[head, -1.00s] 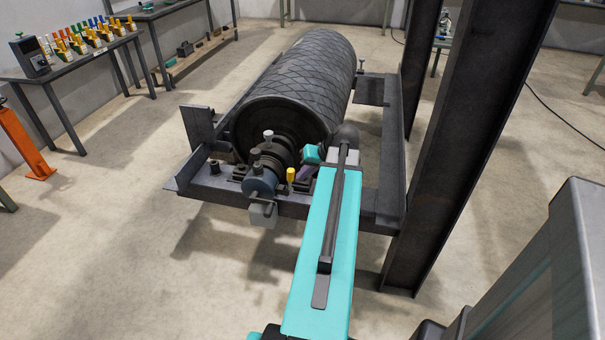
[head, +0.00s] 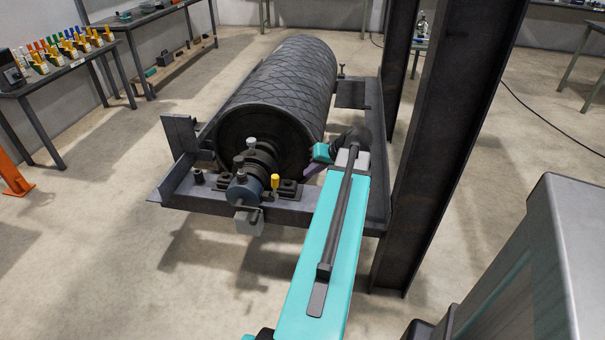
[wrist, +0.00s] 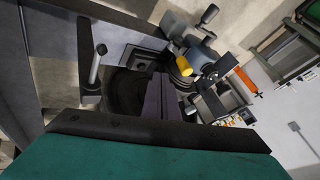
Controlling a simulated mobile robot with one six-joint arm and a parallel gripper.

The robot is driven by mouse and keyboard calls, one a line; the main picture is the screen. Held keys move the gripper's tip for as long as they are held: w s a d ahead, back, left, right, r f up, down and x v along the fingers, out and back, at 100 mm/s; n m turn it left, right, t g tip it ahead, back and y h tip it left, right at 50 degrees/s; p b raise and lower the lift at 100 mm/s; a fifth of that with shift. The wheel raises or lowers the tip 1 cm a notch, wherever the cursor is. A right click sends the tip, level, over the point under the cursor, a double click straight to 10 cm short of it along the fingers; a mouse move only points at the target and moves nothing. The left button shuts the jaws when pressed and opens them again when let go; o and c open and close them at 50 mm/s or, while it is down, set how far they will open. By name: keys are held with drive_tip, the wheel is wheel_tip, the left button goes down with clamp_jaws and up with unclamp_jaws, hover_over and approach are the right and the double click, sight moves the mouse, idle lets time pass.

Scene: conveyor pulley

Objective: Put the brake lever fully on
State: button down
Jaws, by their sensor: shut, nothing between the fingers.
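A short yellow-topped handle (head: 275,181) stands upright beside the blue-grey bearing housing (head: 243,190) at the roller's near end. It also shows in the wrist view (wrist: 185,66). No lever is labelled, so I cannot tell for certain which part is the brake lever. A dark ball-ended lever (wrist: 209,14) and a metal pin with a round head (wrist: 96,66) show in the wrist view. My gripper (head: 309,169) is to the right of the yellow handle, apart from it. Its purple fingers (wrist: 160,97) are shut and empty. My arm hides part of the frame's right side.
The ribbed roller (head: 285,85) lies in a dark steel frame (head: 300,208). A thick steel column (head: 445,150) stands close to my arm's right. A bench (head: 60,80) with coloured tools is at the far left. The floor in front and left is open.

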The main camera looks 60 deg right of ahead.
sight(275, 187)
drive_tip(key=w+a+f, duration=0.1)
drive_tip(key=w+f, duration=0.6)
drive_tip(key=w, duration=0.2)
drive_tip(key=shift+w+p, duration=0.2)
drive_tip(key=shift+p, duration=0.2)
